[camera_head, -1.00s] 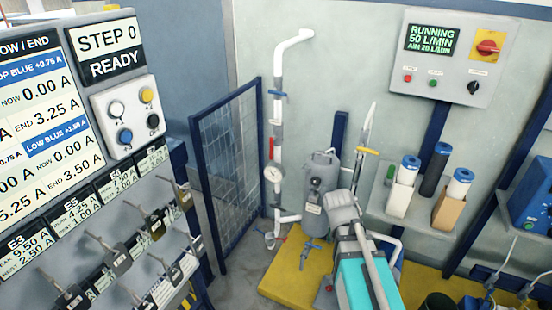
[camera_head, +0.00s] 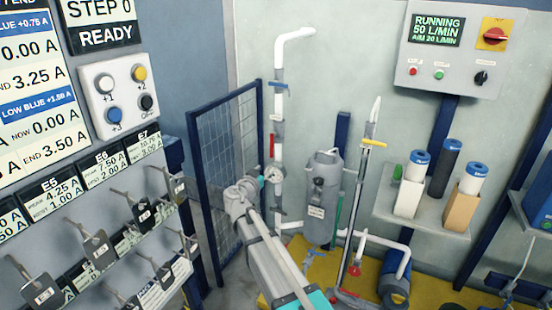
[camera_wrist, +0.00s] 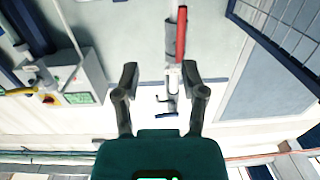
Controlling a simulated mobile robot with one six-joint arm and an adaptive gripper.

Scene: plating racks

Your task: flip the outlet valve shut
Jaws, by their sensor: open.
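A white vertical pipe (camera_head: 278,115) on the wall carries a blue lever (camera_head: 279,85) near the top and a red lever (camera_head: 271,146) below it. In the wrist view the red lever (camera_wrist: 181,35) lies along the pipe, and the blue lever (camera_wrist: 165,114) sticks out across it. A yellow lever (camera_head: 375,143) sits across a second pipe to the right. No readable label shows which is the outlet valve. My gripper (camera_wrist: 159,75) is open and empty, its fingers apart from the levers.
A blue-framed mesh panel (camera_head: 228,150) stands left of the pipe. A grey canister (camera_head: 322,195) stands right of it. A control box (camera_head: 457,50) reads RUNNING 50 L/MIN, AIM 20. A shelf (camera_head: 385,207) holds filter cartridges. Hanging tools and the display are at left.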

